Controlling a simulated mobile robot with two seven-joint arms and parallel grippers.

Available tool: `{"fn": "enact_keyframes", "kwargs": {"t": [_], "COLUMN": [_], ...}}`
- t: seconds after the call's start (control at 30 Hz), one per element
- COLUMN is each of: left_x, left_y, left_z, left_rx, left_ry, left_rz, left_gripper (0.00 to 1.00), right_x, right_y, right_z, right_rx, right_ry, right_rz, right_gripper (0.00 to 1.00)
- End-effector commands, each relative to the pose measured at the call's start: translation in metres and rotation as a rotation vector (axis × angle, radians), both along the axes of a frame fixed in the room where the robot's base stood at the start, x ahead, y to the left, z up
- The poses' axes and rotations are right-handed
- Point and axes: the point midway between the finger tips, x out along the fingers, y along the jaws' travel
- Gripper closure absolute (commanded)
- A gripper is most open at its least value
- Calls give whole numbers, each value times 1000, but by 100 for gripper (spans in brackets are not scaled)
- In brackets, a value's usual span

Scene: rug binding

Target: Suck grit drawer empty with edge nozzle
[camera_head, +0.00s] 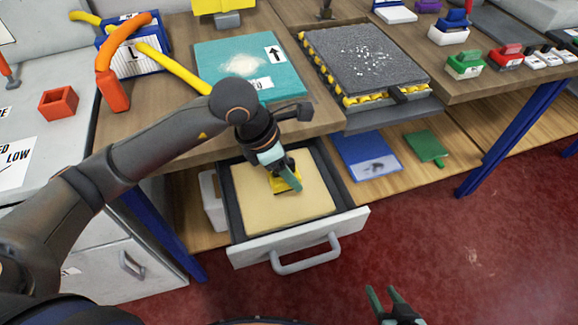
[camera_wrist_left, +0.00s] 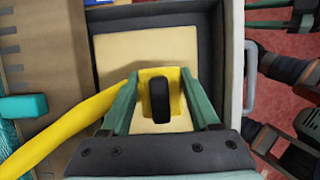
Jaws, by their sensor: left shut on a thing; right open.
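The drawer (camera_head: 240,245) is pulled out below the bench, with dark side walls and a pale front with a bar handle. Its inside is an even tan (camera_head: 300,215); I cannot tell whether this is grit or bare bottom. My left gripper (camera_head: 280,173) is shut on the yellow edge nozzle (camera_head: 286,185), within the drawer's outline. In the left wrist view the nozzle (camera_wrist_left: 147,78) has a black grip (camera_wrist_left: 160,98) between the fingers, and a yellow hose (camera_wrist_left: 75,122) runs off left. Whether its mouth touches the tan surface is hidden. My right gripper (camera_head: 392,298) is open and empty, low over the floor.
A teal mat (camera_head: 290,50) with pale powder and a dark grey rug piece (camera_head: 365,60) with white specks lie on the bench. An orange hook-shaped thing (camera_head: 113,90) stands by the yellow hose. A blue bench leg (camera_head: 510,130) stands at right; red floor is clear in front.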

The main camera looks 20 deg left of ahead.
Motion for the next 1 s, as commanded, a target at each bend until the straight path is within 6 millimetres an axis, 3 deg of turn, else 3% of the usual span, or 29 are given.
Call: {"fn": "enact_keyframes", "kwargs": {"t": [0.6, 1.0], "left_x": [0, 0], "left_y": [0, 0], "left_z": [-53, -58], "left_rx": [-1, -2], "left_ry": [0, -1], "left_rz": [1, 1], "left_gripper": [90, 90], "right_x": [3, -4], "right_y": [6, 3], "right_z": [-24, -27], "right_rx": [5, 5], "right_ry": [-3, 9], "right_rz": [12, 8], "right_gripper": [51, 51]}}
